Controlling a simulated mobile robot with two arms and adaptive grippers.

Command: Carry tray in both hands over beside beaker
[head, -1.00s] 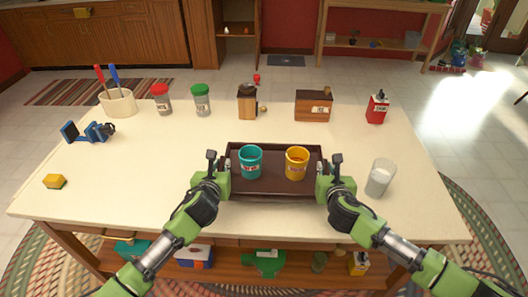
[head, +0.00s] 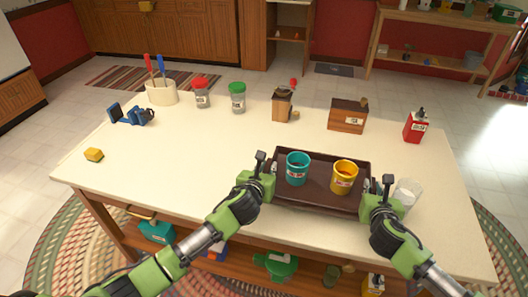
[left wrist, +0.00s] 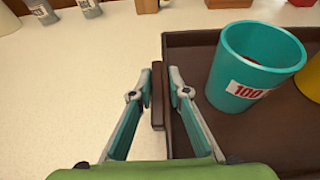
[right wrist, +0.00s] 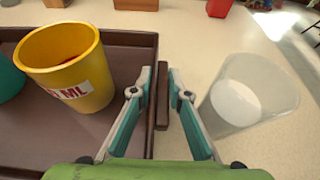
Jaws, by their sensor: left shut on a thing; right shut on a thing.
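The dark brown tray (head: 318,198) is at the front right of the table, held at both ends. A teal cup (head: 297,169) and a yellow cup (head: 343,178) stand upright on it. My left gripper (left wrist: 157,98) is shut on the tray's left handle. My right gripper (right wrist: 175,98) is shut on the tray's right handle. The clear beaker (right wrist: 248,95) with white contents stands just right of my right gripper; in the head view (head: 409,192) that gripper partly hides it. I cannot tell whether the tray touches the table.
Behind the tray are a wooden grinder (head: 282,106), a wooden box (head: 347,115) and a red bottle (head: 415,126). Two jars, a utensil crock (head: 161,92), a blue object (head: 130,116) and a yellow block (head: 94,155) stand further left. The table's middle left is clear.

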